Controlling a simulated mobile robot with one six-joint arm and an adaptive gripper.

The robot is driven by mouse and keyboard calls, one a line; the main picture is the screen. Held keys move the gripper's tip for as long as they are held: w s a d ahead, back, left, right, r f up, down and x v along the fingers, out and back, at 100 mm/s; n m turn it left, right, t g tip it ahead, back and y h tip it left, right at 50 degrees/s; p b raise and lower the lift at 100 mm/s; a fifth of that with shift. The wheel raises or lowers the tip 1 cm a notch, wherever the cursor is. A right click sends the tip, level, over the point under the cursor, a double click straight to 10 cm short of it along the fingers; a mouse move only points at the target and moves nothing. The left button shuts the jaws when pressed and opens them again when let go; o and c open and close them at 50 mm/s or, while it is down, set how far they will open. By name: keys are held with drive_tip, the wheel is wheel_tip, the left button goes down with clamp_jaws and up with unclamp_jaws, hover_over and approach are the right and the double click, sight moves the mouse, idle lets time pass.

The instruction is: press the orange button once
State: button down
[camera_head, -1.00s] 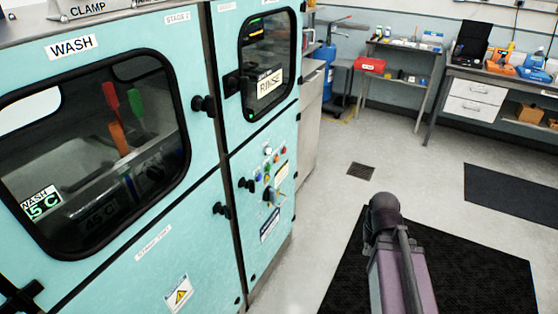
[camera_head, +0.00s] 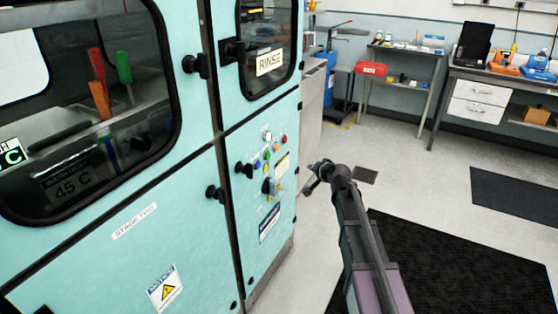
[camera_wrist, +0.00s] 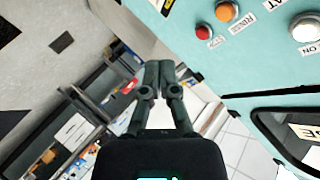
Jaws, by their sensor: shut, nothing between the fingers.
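The orange button (camera_wrist: 226,11) shows at the top edge of the wrist view, on the turquoise machine panel (camera_wrist: 262,62). It also shows as a small dot on the panel in the head view (camera_head: 276,147). The red button (camera_wrist: 203,32) is just beside it. My gripper (camera_wrist: 158,66) is shut and empty, its fingertips together in front of the wrist camera. In the head view my gripper (camera_head: 314,178) is small and dark, to the right of the panel and apart from it. It touches no button.
A large white button (camera_wrist: 305,28) sits on the same panel. Blue (camera_head: 257,164) and green (camera_head: 266,155) buttons and a knob handle (camera_head: 270,187) are close by. Black door latches (camera_head: 243,170) stick out to the left. Open floor lies right of the machine.

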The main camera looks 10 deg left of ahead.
sight(277, 147)
drive_tip(key=w+a+m+t+b, duration=0.2)
drive_tip(key=w, duration=0.4)
drive_tip(key=shift+a+r+m+t, duration=0.25)
drive_tip(key=shift+a+m+t, duration=0.05)
drive_tip(key=shift+a+t, duration=0.1)
drive_tip(key=shift+w, duration=0.15)
drive_tip(key=w+a, duration=0.3)
drive_tip(key=a, duration=0.5)
drive_tip(key=shift+a, duration=0.15)
drive_tip(key=shift+a, duration=0.1)
idle(1.4)
drive_tip(key=shift+w+a, duration=0.1)
drive_tip(key=shift+a, duration=0.15)
